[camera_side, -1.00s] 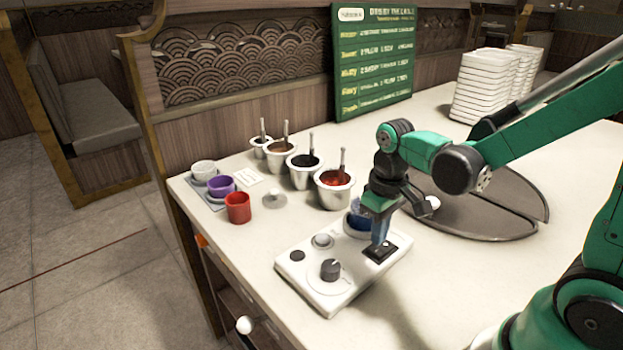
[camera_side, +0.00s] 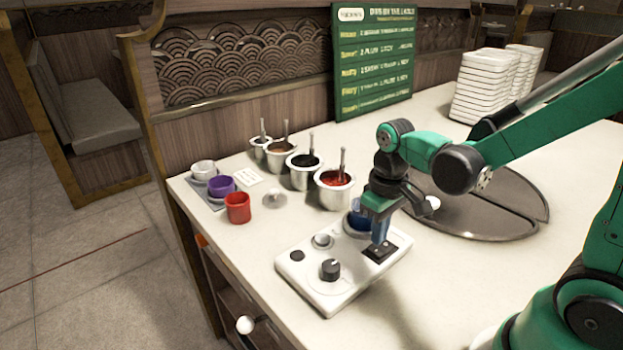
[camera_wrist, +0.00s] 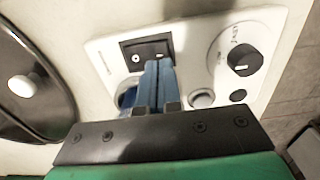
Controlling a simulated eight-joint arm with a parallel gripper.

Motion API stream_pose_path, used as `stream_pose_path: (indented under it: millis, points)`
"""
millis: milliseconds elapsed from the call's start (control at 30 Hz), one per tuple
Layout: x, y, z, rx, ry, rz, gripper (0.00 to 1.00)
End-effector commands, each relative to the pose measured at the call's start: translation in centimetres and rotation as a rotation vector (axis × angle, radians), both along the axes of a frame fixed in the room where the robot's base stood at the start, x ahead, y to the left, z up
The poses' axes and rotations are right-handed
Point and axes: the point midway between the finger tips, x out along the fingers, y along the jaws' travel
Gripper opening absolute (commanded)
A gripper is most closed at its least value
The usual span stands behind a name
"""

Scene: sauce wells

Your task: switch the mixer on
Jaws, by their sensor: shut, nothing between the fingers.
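The mixer is a white panel-like unit (camera_side: 312,284) on the counter. It carries a black rocker switch (camera_side: 377,253), a black dial (camera_side: 330,270), a grey round button (camera_side: 322,240) and a dark round button (camera_side: 297,255). A blue cup (camera_side: 357,219) sits at its back end, partly hidden by my gripper. My gripper (camera_side: 380,241) is shut and points down with its blue fingertips at the rocker switch. In the wrist view the fingertips (camera_wrist: 155,66) overlap the lower edge of the rocker switch (camera_wrist: 146,51); whether they press it I cannot tell. The dial (camera_wrist: 239,58) is to the right.
Behind the mixer stand several metal sauce pots (camera_side: 335,188) with ladles. A red cup (camera_side: 237,207), a purple cup (camera_side: 221,185) and a white cup (camera_side: 204,170) are at the left. White trays (camera_side: 482,88) are stacked behind.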

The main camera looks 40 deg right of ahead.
Motion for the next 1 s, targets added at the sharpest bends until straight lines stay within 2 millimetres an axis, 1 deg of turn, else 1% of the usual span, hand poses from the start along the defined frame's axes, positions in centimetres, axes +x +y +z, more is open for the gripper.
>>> stream_pose_path:
  millis: [367,1000]
  points:
    - [0.0,0.0,-0.1,0.0,0.0,0.0,0.0]
    - [0.1,0.0,-1.1,0.0,0.0,0.0,0.0]
